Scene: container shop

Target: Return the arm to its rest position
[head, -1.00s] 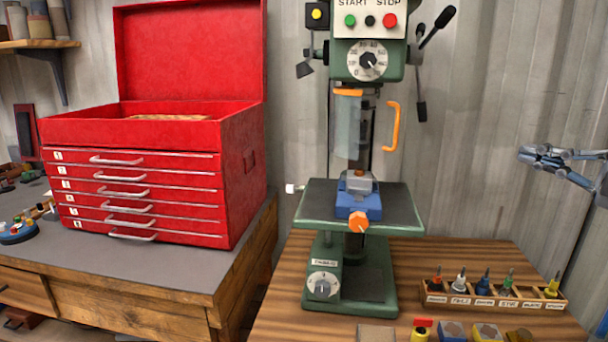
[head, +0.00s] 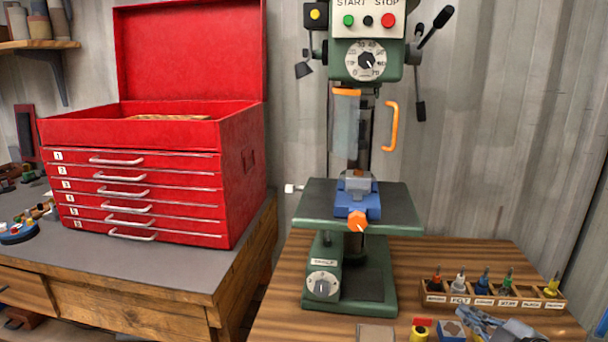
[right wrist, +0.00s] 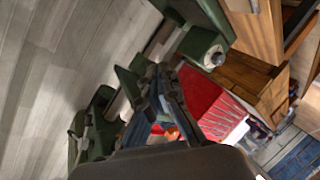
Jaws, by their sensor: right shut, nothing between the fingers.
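My left gripper is not in view. The rest of my right arm is mostly below the frame.
A green drill press (head: 375,55) with a blue vise (head: 350,204) stands on the wooden bench (head: 285,315). A labelled bit rack (head: 492,300) sits close behind my right gripper. A red tool chest (head: 240,170), lid open, stands left on another bench.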

